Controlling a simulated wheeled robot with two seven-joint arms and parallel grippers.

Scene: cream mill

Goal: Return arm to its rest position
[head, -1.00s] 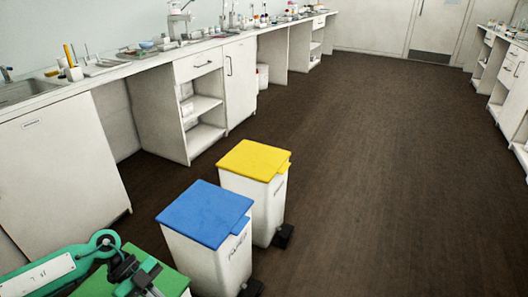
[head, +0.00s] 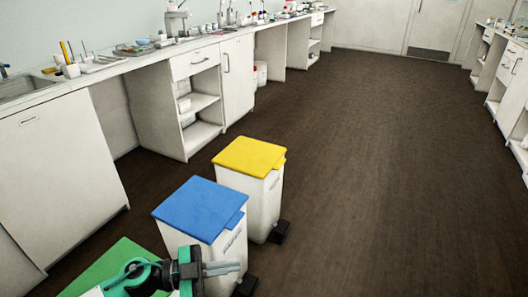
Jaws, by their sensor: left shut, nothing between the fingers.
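My left gripper (head: 222,268) shows at the bottom of the head view, pointing right. Its two thin grey fingers lie together, with nothing seen between them. It appears in front of the white body of the blue-lidded bin (head: 203,210), and I cannot tell how far apart they are. My left arm comes in from the bottom left, over the green-lidded bin (head: 112,266), and covers part of that lid. My right gripper is not in view.
A yellow-lidded bin (head: 250,156) stands behind the blue one, with a black pedal at its foot. A white counter (head: 130,62) with lab items runs along the left. The dark floor (head: 380,180) to the right is clear up to a door.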

